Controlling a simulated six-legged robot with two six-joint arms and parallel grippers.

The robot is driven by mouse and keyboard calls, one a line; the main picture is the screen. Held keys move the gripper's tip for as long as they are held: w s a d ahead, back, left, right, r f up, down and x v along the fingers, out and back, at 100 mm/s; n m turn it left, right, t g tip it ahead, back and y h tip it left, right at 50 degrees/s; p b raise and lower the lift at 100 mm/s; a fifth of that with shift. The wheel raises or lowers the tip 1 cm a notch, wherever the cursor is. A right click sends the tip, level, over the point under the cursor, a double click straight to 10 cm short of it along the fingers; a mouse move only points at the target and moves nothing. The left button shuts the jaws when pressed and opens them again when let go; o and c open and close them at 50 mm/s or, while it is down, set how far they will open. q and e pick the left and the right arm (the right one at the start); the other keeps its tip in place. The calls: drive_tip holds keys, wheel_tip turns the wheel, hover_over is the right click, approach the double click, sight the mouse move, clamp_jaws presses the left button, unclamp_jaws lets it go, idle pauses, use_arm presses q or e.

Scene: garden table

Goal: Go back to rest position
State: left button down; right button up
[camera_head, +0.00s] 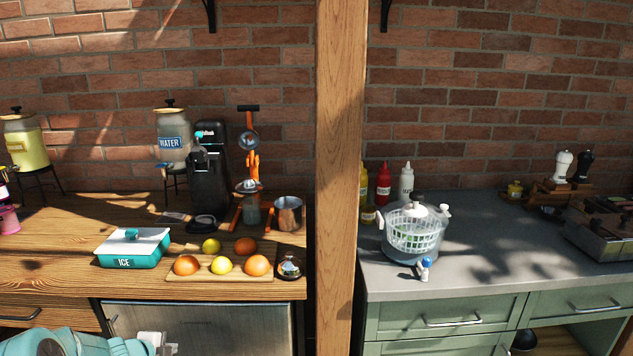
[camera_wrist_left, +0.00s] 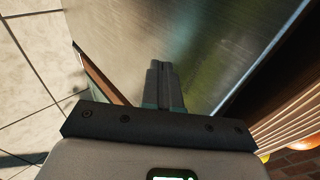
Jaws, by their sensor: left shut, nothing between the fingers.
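My left gripper (camera_wrist_left: 161,68) shows in the left wrist view with its two grey fingers together, shut and empty. Behind the fingers is a smooth metal panel. In the head view my teal left arm comes in at the bottom left. The left gripper (camera_head: 165,347) is low there, in front of the metal appliance front (camera_head: 205,325) and below the wooden counter's edge. My right gripper is in neither view.
The wooden counter (camera_head: 60,285) holds an ice box (camera_head: 133,250), a fruit board (camera_head: 205,275), a black machine (camera_head: 210,170) and a metal cup (camera_head: 289,213). A wooden post (camera_head: 340,120) divides it from the grey counter (camera_head: 480,265) with a salad spinner (camera_head: 412,235).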

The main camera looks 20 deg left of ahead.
use_arm(q)
drive_tip(key=w+d+f+h, duration=0.2)
drive_tip(key=d, duration=0.5)
drive_tip(key=w+d+f+h, duration=0.1)
drive_tip(key=w+d+f, duration=0.15)
drive_tip(key=d, duration=0.55)
drive_tip(key=s+d+f+n+g+h+p, duration=0.1)
drive_tip(key=d+f+h, duration=0.1)
drive_tip(key=d, duration=0.8)
drive_tip(key=s+d+f+n+g+h, duration=0.1)
drive_tip(key=s+d+f+g, duration=0.1)
drive_tip(key=d, duration=0.8)
drive_tip(key=s+d+f+n+g+h, duration=0.1)
drive_tip(key=s+d+f+n+g, duration=0.15)
drive_tip(key=s+d, duration=0.4)
drive_tip(key=s+d+f+n+g, duration=0.1)
drive_tip(key=s+d+n+g, duration=0.1)
drive_tip(key=s+d+n, duration=0.35)
drive_tip(key=s+n+g, duration=0.1)
drive_tip(key=s+n, duration=0.4)
drive_tip(key=s, duration=0.4)
drive_tip(key=shift+s+f+n+y+p, duration=0.3)
drive_tip(key=shift+s+f+n+y, duration=0.05)
drive_tip(key=shift+s+n+y, duration=0.05)
